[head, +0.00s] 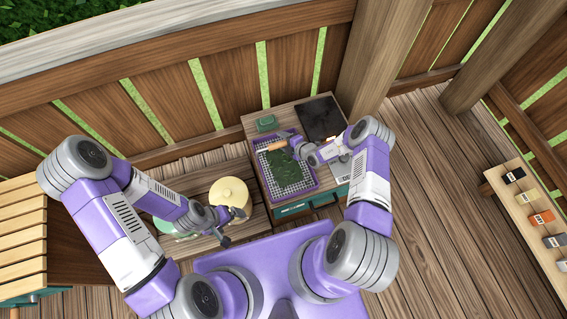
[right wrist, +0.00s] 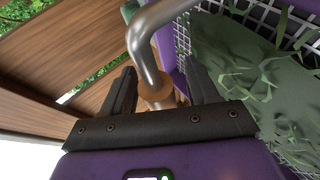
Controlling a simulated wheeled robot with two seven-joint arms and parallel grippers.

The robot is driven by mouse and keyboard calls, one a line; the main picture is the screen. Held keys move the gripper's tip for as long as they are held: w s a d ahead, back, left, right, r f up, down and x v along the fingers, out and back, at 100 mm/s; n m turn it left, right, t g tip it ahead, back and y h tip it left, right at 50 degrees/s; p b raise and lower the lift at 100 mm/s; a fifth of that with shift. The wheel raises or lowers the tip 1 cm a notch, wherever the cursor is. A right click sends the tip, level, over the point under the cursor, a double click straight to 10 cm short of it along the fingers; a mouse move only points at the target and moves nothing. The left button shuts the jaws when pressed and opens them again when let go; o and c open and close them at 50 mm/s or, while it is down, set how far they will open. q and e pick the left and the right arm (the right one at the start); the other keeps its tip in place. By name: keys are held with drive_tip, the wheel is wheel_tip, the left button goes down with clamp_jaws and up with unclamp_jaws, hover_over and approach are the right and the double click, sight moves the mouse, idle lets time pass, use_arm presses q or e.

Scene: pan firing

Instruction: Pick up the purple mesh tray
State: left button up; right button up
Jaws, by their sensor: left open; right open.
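The purple mesh tray (head: 296,195) sits on the wooden cabinet top with a heap of green leaves (head: 288,172) inside. Part of its purple side and white mesh fills the right of the right wrist view (right wrist: 218,58). My right gripper (head: 285,143) is over the tray's far edge, jaws open. In the right wrist view a bent metal tool neck with a brown collar (right wrist: 155,88) lies between its open fingers. In the head view this tool's wooden handle (head: 271,146) lies across the tray's far left part. My left gripper (head: 238,214) is open and empty, left of the tray.
A pale yellow lidded pot (head: 229,190) stands beside my left gripper. A green box (head: 266,123) and a dark square plate (head: 320,117) are behind the tray. A shelf (head: 530,215) with small blocks is far right. Wooden fence walls close off the back.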

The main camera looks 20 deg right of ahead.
drive_tip(key=shift+c, duration=0.4)
clamp_jaws()
